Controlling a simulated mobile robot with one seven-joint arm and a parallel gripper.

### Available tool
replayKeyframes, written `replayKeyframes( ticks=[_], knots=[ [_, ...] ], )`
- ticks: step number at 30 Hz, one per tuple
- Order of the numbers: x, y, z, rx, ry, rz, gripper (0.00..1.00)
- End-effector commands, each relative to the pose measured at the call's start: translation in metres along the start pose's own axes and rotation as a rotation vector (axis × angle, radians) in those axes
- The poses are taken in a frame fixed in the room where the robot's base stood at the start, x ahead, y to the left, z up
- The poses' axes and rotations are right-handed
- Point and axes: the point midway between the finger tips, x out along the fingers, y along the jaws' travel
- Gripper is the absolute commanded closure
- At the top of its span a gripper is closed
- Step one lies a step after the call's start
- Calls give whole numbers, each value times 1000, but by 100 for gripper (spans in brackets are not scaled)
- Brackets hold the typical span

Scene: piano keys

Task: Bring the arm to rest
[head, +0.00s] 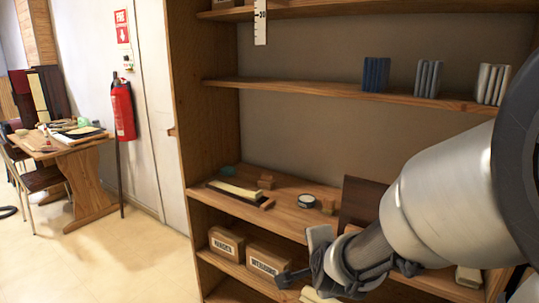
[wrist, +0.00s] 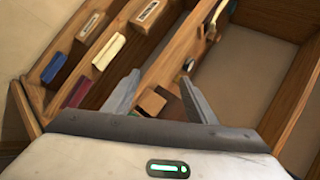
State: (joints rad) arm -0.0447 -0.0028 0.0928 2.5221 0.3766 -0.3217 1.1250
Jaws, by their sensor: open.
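My arm (head: 440,200) reaches in from the right edge of the head view, in front of the wooden shelf unit. My gripper (head: 302,260) is at its lower left end, pointing left and in front of the lower shelves. In the wrist view my gripper (wrist: 160,80) has its two grey fingers spread apart, with nothing held between them. A small brown block (wrist: 152,103) shows between the fingers, farther off on the shelf. I cannot tell how far the fingertips are from the shelf edge.
The wooden shelf unit (head: 190,110) holds labelled boxes (head: 227,243), a round tape-like item (head: 306,201), a pale yellow bar (head: 235,190) and upright books (head: 375,74). A fire extinguisher (head: 122,108) hangs on the wall. A cluttered table (head: 85,150) stands far left. The floor (head: 130,260) between is clear.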

Motion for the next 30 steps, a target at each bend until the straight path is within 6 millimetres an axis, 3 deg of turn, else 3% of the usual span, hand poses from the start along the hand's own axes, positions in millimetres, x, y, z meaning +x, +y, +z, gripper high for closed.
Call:
replayKeyframes(
  ticks=[2, 6, 12, 20, 21, 30],
  knots=[
    [-38, -11, 3, -244, -65, 34, 49],
    [-97, -1, 3, -643, -163, 113, 49],
    [-162, 23, -8, -1030, -258, 199, 49],
    [-234, 60, -29, -1391, -361, 299, 49],
    [-243, 44, -31, -1387, -366, 301, 49],
    [-282, -10, -40, -1381, -367, 301, 49]
  ],
)
